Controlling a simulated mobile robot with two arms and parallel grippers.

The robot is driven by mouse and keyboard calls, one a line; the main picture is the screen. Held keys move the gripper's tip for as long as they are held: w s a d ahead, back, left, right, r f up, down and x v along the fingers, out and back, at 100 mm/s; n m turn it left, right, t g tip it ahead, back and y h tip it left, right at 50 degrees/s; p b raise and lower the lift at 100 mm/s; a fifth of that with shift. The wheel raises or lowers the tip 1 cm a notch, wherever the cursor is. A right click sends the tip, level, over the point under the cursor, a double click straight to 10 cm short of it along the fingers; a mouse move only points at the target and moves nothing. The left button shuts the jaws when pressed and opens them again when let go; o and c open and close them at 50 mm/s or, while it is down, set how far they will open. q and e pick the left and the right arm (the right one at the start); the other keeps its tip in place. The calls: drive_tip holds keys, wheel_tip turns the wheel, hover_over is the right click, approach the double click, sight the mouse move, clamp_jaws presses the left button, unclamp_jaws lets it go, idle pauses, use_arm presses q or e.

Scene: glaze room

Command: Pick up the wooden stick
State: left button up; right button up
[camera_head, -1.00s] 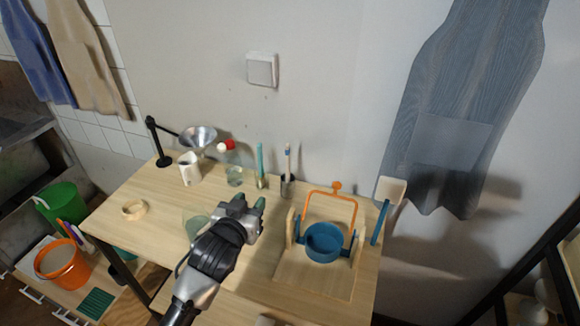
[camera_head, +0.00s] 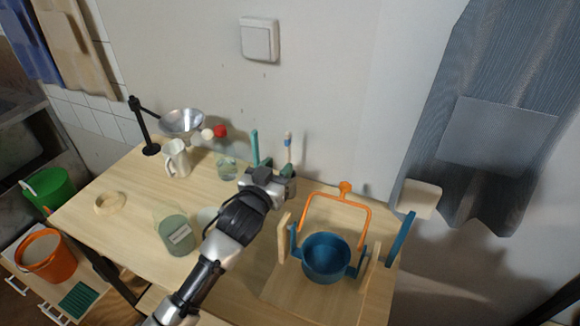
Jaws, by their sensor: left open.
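A thin pale stick with a blue band (camera_head: 288,147) stands upright at the back of the wooden table, and it looks like the wooden stick. Its lower end and the small dark holder seen there earlier are hidden behind my left gripper. A teal upright tool (camera_head: 255,147) stands just left of it. My left gripper (camera_head: 287,176) is open, in front of the stick's lower part in the picture. I cannot tell whether it touches the stick or whether the stick is between its fingers. My right gripper is not in view.
A blue pot (camera_head: 326,258) on a wooden stand with an orange handle (camera_head: 345,196) is at the right. A glass (camera_head: 227,168), white mug (camera_head: 177,158), labelled jar (camera_head: 174,232) and metal funnel (camera_head: 182,121) stand left. A wooden ring (camera_head: 109,202) lies at the far left.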

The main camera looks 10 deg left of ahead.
sight(286, 152)
use_arm(q)
drive_tip(key=w, duration=0.3)
drive_tip(key=w+p, duration=0.1)
drive_tip(key=w, duration=0.1)
drive_tip(key=w+d, duration=0.1)
drive_tip(key=w, duration=0.2)
drive_tip(key=shift+w+r+p, duration=0.15)
drive_tip(key=shift+w+p, duration=0.2)
drive_tip(key=shift+p, duration=0.05)
drive_tip(key=shift+w+d, duration=0.15)
drive_tip(key=shift+w, duration=0.1)
drive_tip(key=shift+c, duration=0.3)
clamp_jaws()
